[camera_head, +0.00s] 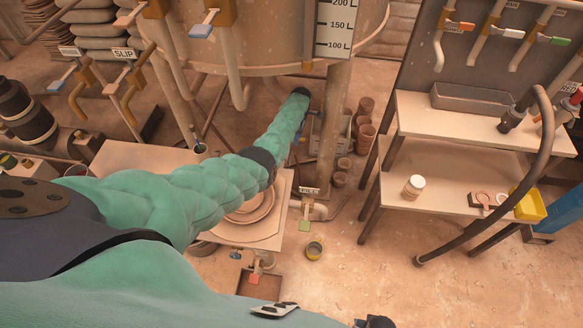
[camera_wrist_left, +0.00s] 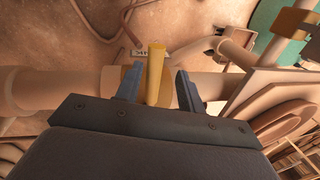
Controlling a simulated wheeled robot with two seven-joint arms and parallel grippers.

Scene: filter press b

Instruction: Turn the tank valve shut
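My left gripper (camera_wrist_left: 159,85) shows in the left wrist view with its two blue-grey fingers spread apart. A yellow valve handle (camera_wrist_left: 155,72) stands between the fingers, with a gap visible on each side. Behind it a thick tan pipe (camera_wrist_left: 45,88) runs across the view. In the head view my left arm reaches to the foot of the large tank (camera_head: 250,35), and its fingers cannot be made out there. I cannot pick out the yellow handle in the head view. My right gripper cannot be made out.
A valve with a green handle (camera_head: 305,226) sits below a small label. A bench (camera_head: 430,185) with a jar (camera_head: 413,187) and a yellow container (camera_head: 528,205) stands at the right. Pots (camera_head: 364,130) stand behind the tank leg. The floor at the lower right is clear.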

